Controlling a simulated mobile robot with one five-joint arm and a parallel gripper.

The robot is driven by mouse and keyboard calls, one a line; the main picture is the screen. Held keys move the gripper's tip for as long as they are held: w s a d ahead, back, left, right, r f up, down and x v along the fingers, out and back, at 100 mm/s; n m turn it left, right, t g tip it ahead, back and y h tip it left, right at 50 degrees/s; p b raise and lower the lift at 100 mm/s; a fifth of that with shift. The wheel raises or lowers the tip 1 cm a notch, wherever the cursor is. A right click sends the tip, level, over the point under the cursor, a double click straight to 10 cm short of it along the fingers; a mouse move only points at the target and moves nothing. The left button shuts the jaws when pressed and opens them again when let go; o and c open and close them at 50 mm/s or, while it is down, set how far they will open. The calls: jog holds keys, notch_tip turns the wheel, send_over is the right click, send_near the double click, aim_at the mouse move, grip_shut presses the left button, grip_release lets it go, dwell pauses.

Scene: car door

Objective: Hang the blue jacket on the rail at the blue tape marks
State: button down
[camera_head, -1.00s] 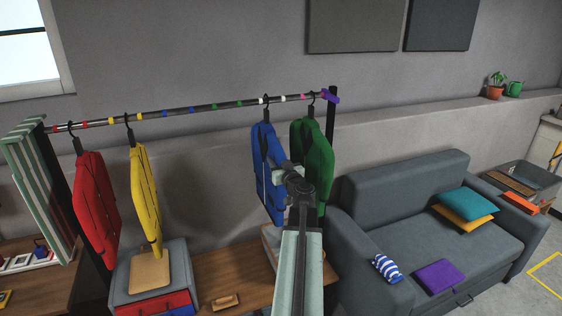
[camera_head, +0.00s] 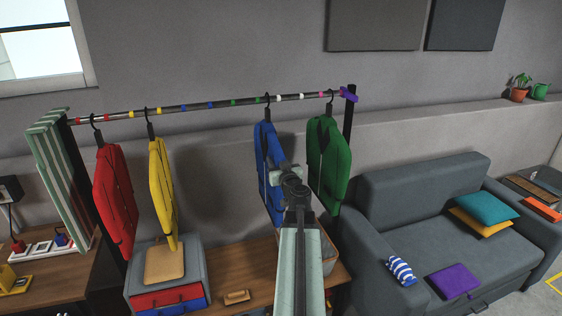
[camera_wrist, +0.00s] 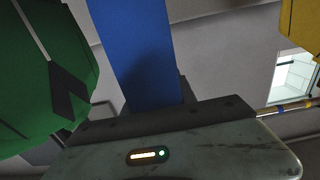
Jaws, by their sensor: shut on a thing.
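The blue jacket (camera_head: 268,165) hangs from a dark hanger whose hook overlaps the rail (camera_head: 215,103) near the nearer white mark. I cannot tell whether the hook rests on the rail or is in front of it. My gripper (camera_head: 280,173) is shut on the blue jacket; the arm hides part of its front. The blue jacket fills the upper middle of the wrist view (camera_wrist: 140,50).
A green jacket (camera_head: 328,160) hangs close on the right. A yellow jacket (camera_head: 162,190) and a red jacket (camera_head: 115,200) hang at left. The rail is bare between the yellow and blue jackets. A drawer box (camera_head: 195,270) stands below; a grey sofa (camera_head: 390,200) is at right.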

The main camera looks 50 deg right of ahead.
jog(key=w+a, duration=0.7)
jog(key=a, duration=0.3)
jog(key=w+a, duration=0.8)
jog(key=a, duration=0.2)
jog(key=shift+a, duration=0.2)
dwell(1.7)
jog(key=shift+f+b, duration=0.25)
jog(key=shift+b, duration=0.05)
jog(key=c, duration=0.9)
grip_release()
